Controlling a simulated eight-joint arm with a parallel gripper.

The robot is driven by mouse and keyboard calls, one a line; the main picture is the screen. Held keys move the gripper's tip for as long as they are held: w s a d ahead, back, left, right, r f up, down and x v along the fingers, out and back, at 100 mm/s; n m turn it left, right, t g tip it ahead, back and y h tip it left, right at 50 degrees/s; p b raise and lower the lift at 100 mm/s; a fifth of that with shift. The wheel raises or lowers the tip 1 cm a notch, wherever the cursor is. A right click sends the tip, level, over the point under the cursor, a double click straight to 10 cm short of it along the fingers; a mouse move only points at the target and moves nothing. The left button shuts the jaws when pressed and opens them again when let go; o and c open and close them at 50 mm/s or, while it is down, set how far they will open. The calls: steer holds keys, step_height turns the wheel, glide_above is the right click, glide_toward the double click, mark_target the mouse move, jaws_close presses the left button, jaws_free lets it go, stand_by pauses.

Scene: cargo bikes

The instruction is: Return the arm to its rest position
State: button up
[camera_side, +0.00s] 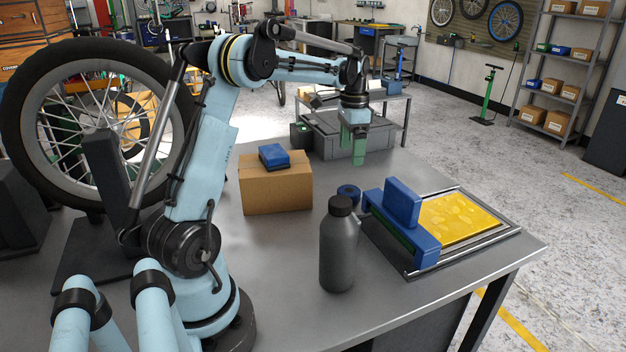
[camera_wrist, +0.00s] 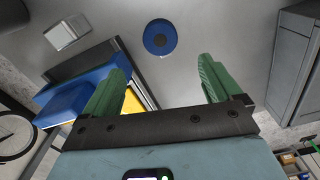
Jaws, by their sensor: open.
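My gripper (camera_side: 352,152) hangs from my light blue arm above the far side of the grey workbench (camera_side: 300,250), with its green fingers pointing down. In the wrist view its two green fingers (camera_wrist: 161,78) are spread apart with nothing between them. In the side view the gripper is beyond the cardboard box and the dark bottle, and it appears clear of everything.
A cardboard box (camera_side: 276,190) bears a blue block (camera_side: 274,157). A dark bottle (camera_side: 338,248) stands near a blue round piece (camera_side: 349,193). A blue fixture (camera_side: 402,225) sits beside a yellow plate (camera_side: 458,218). A bicycle wheel (camera_side: 62,190) stands at left.

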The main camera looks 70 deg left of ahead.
mark_target(349, 190)
steer(key=shift+f, duration=0.15)
steer(key=shift+f, duration=5.35)
steer(key=shift+f, duration=0.1)
steer(key=shift+f, duration=0.4)
step_height(349, 190, up, 10)
steer(key=s+d+n, duration=0.1)
steer(key=s+d, duration=0.6)
steer(key=s, duration=0.4)
steer(key=s+d+f+n, duration=0.1)
steer(key=s+d, duration=0.6)
steer(key=s, duration=0.4)
steer(key=shift+f, duration=0.2)
